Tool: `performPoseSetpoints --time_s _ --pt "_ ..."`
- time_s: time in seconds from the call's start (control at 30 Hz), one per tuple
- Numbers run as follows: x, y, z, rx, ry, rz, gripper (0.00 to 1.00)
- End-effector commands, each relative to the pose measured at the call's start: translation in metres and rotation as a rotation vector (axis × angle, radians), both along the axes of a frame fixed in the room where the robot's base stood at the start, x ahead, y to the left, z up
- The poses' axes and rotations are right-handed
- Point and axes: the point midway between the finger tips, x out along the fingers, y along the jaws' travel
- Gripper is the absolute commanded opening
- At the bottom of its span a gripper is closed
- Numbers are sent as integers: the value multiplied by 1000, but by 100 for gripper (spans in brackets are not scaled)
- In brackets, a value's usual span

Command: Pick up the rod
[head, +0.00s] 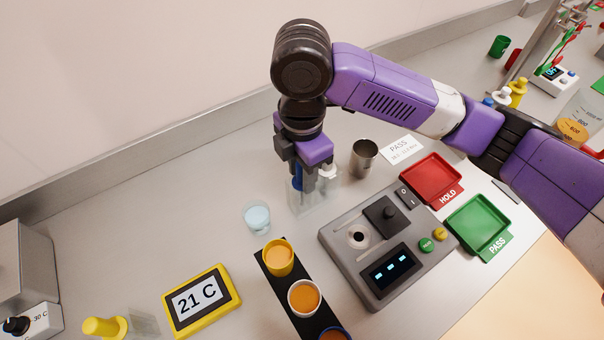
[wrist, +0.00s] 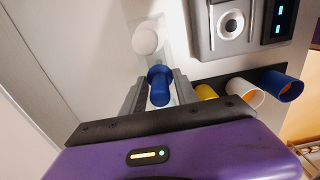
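A rod with a blue handle and collar (wrist: 160,88) stands between the two fingers of my gripper (wrist: 161,84) in the wrist view. A finger lies close on each side of the handle; whether they press on it I cannot tell. In the head view my gripper (head: 308,178) points down over a clear stand (head: 312,206), and a bit of the blue rod (head: 297,184) shows beside the fingers. The rod's lower part is hard to see. A white round-topped piece (wrist: 147,40) is just beyond the rod in the wrist view.
A metal cup (head: 364,158) stands right of my gripper, and a clear glass beaker (head: 257,217) to its lower left. A grey instrument (head: 340,240), a black holder with several cups (head: 270,266), and red (head: 431,178) and green (head: 480,226) trays are close by. The wall runs behind.

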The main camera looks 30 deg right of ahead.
Motion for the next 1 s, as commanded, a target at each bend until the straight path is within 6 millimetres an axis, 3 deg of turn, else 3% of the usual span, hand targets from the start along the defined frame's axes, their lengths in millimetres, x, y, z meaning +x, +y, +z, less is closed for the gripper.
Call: performPoseSetpoints --time_s 0.47,0.67,1.0 --pt "1 0 12 0 -3 1 6" --pt "2 -1 43 -3 -5 1 6" --pt "1 -1 116 -4 -5 1 6"
